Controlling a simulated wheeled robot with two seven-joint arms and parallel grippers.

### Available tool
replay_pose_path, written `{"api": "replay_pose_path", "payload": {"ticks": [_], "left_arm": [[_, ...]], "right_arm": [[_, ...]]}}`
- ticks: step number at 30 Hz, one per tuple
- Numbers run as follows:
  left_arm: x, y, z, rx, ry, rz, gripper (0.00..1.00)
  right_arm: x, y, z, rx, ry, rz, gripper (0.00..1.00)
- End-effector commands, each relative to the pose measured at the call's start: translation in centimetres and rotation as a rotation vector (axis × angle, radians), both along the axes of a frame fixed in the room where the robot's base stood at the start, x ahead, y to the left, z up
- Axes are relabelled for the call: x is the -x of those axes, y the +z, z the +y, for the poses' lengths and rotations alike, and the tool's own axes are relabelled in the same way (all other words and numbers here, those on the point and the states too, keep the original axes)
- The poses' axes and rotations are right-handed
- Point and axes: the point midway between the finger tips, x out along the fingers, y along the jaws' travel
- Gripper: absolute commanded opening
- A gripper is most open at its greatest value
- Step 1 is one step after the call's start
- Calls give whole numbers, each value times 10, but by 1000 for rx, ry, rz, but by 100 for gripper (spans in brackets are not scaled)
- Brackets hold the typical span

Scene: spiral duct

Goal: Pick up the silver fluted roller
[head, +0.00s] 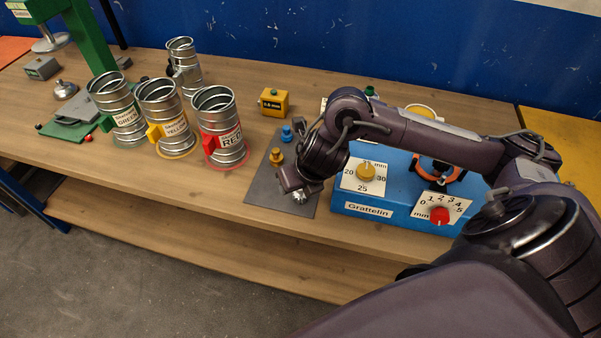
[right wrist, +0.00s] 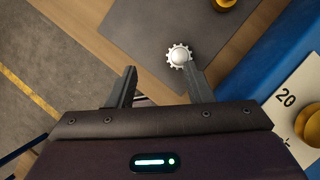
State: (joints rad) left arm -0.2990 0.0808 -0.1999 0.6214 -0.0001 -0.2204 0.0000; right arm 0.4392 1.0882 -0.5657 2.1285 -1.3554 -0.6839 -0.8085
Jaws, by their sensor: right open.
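The silver fluted roller (head: 299,197) stands on the dark grey mat (head: 262,192) near the table's front edge, just below my right gripper. In the right wrist view the roller (right wrist: 179,56) shows as a toothed silver disc at the tip of the right-hand finger, which overlaps its lower edge. My right gripper (right wrist: 160,70) is open, and the roller is not centred between its fingers. I cannot tell whether the finger touches it. In the head view my right gripper (head: 300,188) is partly hidden by its own wrist. My left gripper is not in view.
A brass roller (head: 276,157) and a blue roller (head: 286,135) stand behind on the mat. The blue Grattelin machine (head: 400,212) is close on the right. Red, yellow and green labelled metal ducts (head: 222,125) stand to the left. A yellow block (head: 273,102) sits behind.

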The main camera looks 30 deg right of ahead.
Motion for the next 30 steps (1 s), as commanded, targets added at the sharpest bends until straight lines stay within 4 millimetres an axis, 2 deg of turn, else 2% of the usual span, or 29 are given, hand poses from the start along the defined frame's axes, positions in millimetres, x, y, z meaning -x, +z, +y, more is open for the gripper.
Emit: {"api": "replay_pose_path", "payload": {"ticks": [1, 5, 19, 23, 29, 30], "left_arm": [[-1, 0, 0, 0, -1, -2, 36], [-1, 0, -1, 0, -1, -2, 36], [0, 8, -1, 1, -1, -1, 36], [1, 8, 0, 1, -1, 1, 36], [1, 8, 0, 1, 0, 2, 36], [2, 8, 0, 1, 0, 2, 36]], "right_arm": [[1, 3, -13, 38, 20, 17, 47], [2, -4, -26, 73, 47, 47, 47], [-19, -61, -25, 71, 44, 47, 47], [-23, -69, -26, 72, 45, 44, 47], [-23, -70, -26, 73, 45, 43, 47], [-23, -70, -26, 73, 45, 43, 43]]}}
